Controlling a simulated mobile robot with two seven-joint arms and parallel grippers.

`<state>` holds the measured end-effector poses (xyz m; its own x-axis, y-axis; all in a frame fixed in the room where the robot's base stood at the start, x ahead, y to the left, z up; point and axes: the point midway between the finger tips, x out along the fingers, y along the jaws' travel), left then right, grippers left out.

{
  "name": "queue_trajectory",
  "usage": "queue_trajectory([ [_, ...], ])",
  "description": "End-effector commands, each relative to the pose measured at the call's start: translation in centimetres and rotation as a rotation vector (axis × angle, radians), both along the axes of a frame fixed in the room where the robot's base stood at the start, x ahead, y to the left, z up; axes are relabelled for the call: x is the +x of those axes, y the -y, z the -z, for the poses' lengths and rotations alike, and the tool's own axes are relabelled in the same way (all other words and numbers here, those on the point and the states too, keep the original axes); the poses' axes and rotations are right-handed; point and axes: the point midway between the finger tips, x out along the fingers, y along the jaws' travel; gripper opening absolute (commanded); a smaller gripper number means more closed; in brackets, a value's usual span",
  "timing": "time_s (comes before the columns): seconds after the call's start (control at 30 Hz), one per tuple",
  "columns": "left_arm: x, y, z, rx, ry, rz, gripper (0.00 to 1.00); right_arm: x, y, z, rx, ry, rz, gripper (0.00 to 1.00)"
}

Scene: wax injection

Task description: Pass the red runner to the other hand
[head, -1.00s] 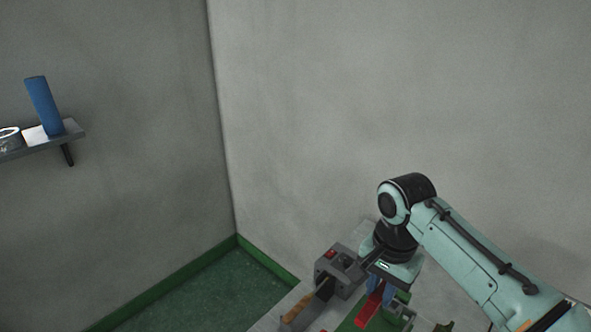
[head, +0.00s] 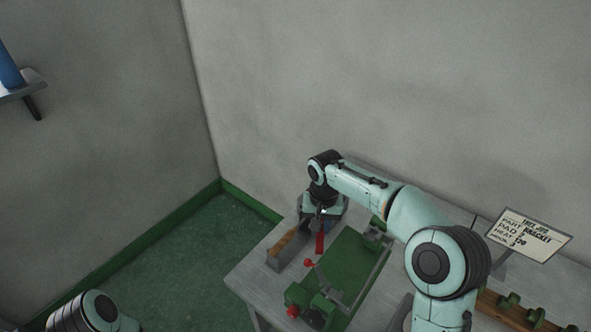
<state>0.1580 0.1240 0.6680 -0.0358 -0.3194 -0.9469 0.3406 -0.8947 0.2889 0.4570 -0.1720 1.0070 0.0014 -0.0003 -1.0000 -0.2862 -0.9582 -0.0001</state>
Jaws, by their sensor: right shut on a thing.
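The red runner (head: 320,243) is a small red strip just below my right gripper (head: 321,229), above the left end of the bench. My right gripper points down and is shut on the runner; its fingers are small and partly hidden by the wrist. At the bottom left only a rounded part of my left arm shows, and my left gripper is out of the picture.
A green machine (head: 327,283) with red knobs stands on the grey bench (head: 246,279). A narrow tray (head: 284,251) with a brown strip lies left of the runner. A sign (head: 528,234) stands at the right. Green floor is free at left.

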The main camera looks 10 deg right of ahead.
Motion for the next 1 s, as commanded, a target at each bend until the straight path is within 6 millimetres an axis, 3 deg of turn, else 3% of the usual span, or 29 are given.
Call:
queue_trajectory([
  [0.17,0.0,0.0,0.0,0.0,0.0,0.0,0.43,-0.4,-2.5,0.5,0.001,-0.002,-0.121,0.0],
  [0.4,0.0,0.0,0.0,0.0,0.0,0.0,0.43,-1.3,-8.3,1.9,0.001,-0.004,-0.423,0.0],
  [0.6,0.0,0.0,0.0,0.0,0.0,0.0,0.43,-1.8,-11.6,2.6,0.001,-0.002,-0.603,0.0],
  [0.77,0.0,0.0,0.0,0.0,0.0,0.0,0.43,-2.1,-12.3,2.2,0.0,0.001,-0.631,0.0],
  [1.0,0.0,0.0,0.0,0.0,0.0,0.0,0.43,-3.4,-10.3,-0.9,0.0,0.002,-0.445,0.0],
])
